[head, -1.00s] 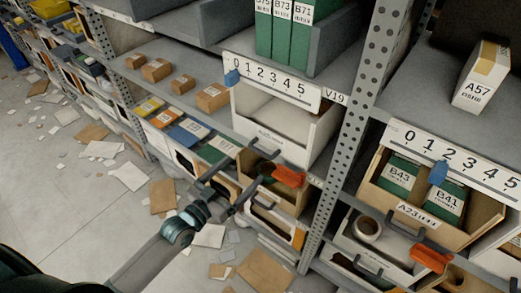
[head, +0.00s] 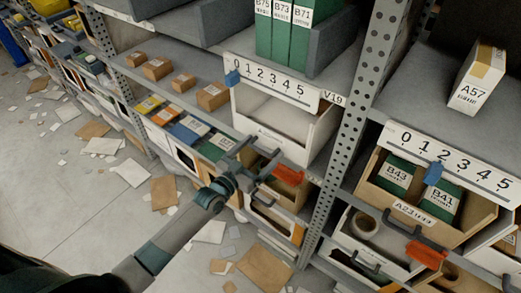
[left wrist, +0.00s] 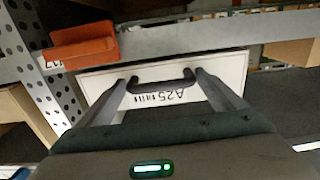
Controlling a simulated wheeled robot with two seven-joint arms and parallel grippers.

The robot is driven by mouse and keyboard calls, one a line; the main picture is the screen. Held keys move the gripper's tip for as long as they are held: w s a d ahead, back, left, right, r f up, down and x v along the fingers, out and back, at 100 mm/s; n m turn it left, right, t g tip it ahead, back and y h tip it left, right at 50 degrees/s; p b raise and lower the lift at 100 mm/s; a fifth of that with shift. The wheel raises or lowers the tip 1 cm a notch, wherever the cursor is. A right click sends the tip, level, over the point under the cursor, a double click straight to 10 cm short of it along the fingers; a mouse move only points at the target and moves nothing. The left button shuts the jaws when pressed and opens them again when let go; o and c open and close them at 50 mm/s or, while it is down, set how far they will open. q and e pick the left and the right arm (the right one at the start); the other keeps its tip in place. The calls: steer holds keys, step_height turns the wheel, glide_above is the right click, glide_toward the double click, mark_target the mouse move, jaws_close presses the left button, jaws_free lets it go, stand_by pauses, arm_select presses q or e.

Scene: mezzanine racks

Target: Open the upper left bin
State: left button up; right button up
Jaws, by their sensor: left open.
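A white-fronted bin (left wrist: 234,68) labelled A25 fills the middle of the left wrist view, which shows it upside down. Its dark handle (left wrist: 160,84) lies between the two fingertips of my left gripper (left wrist: 161,78). The fingers are apart, one at each end of the handle; whether they touch it I cannot tell. In the head view my left gripper (head: 260,151) is at the bin row under the left shelf, largely hiding the bin's front. My right gripper is not in view.
An orange tab (head: 288,174) sits just right of my gripper, beside the perforated rack post (head: 345,120). The right bay has a bin with green boxes (head: 398,173). Cardboard and paper litter the floor (head: 90,215).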

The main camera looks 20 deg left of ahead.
arm_select(q)
steer(key=c, duration=1.2)
steer(key=p+v, duration=0.6)
steer(key=v, duration=2.7)
steer(key=shift+p, duration=0.35)
steer(key=shift+s+d+r, duration=0.1)
steer(key=shift+d, duration=0.05)
steer(key=o, duration=1.2)
